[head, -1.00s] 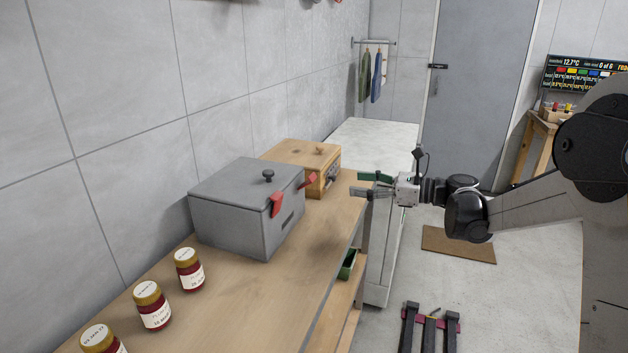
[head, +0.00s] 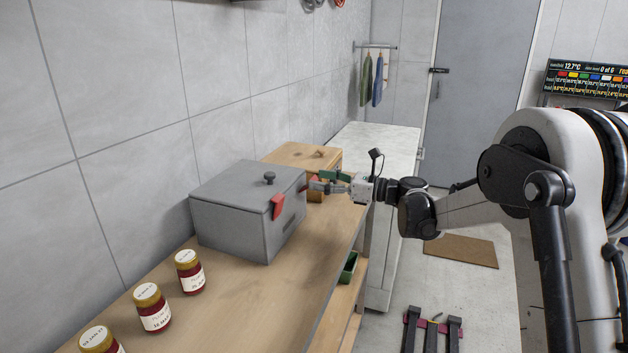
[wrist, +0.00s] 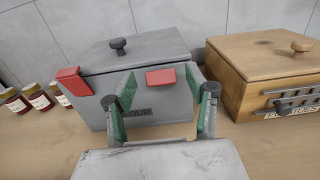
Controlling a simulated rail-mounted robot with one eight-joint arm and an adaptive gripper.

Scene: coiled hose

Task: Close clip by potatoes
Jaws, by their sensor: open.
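A grey lidded box (head: 245,212) stands on the wooden counter and has two red clips. The near clip (head: 277,206) is at its front corner and shows at left in the wrist view (wrist: 73,82). The far clip (wrist: 161,77), on the side by the wooden box, sticks out from the wall below the lid. The wooden box (wrist: 262,78) has a partly hidden label that seems to read potatoes (wrist: 300,112). My gripper (head: 322,182) is open, its green-padded fingers in front of the grey box, with the far clip seen between them. Contact cannot be told.
Several jam jars (head: 152,308) stand at the near end of the counter (head: 250,310). A small green bin (head: 349,266) is below the counter edge. A white-topped unit (head: 370,150) stands beyond.

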